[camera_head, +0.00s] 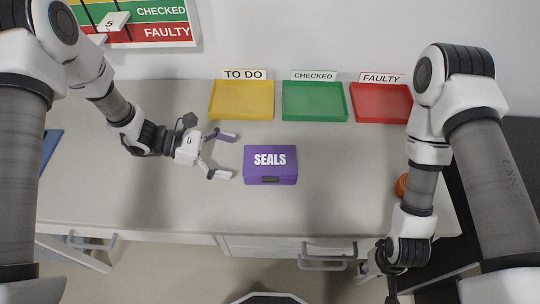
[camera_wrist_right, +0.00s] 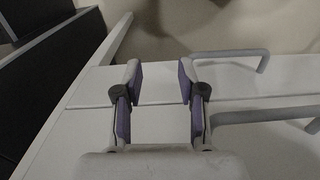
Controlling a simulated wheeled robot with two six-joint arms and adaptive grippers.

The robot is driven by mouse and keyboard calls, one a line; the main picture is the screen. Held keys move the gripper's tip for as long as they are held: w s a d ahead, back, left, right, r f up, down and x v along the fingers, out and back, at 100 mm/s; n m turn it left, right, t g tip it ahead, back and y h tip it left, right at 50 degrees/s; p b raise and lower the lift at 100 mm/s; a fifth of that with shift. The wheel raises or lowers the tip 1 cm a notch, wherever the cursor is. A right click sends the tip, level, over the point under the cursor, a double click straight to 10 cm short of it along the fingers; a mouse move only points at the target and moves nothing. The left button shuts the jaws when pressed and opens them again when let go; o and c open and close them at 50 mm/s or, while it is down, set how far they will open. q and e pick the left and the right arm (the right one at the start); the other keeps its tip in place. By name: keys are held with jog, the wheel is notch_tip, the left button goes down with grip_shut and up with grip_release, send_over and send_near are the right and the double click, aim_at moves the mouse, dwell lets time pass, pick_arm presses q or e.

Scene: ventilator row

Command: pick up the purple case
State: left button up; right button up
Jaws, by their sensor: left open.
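The purple case (camera_head: 270,165), marked SEALS, sits on the grey-white worktop with a dark latch on its front side. My left gripper (camera_head: 230,155) is open just to the left of the case, its two fingers pointing toward it. A small gap shows between the fingertips and the case. My right gripper (camera_wrist_right: 160,85) is open and empty in the right wrist view, above the drawer fronts. In the head view it is mostly hidden at the lower right.
Yellow TO DO (camera_head: 241,116), green CHECKED (camera_head: 314,116) and red FAULTY (camera_head: 381,116) trays line the back. An orange round thing (camera_head: 401,185) is partly behind my right arm. A blue item (camera_head: 50,145) lies far left. Drawer handles (camera_head: 325,262) jut out below the front edge.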

aim_at(246, 161)
pick_arm(q)
jog(key=shift+s+d+f+b, duration=0.2)
jog(key=shift+s+d, duration=0.05)
jog(key=shift+d, duration=0.4)
jog(key=shift+s+d+f+b, duration=0.15)
jog(key=shift+s+d+f, duration=0.1)
jog(key=shift+d, duration=0.35)
jog(key=b+x, duration=0.1)
jog(key=x, duration=0.3)
jog(key=shift+w+f, duration=0.15)
jog(key=shift+w, duration=0.05)
jog(key=shift+d, duration=0.25)
jog(key=shift+s, duration=0.1)
jog(key=shift+c, duration=0.4)
pick_arm(e)
jog(key=shift+s+f, duration=0.25)
jog(key=shift+f, duration=0.8)
pick_arm(q)
jog(key=c, duration=0.9)
jog(key=shift+r, duration=0.25)
pick_arm(e)
jog(key=shift+r, duration=0.1)
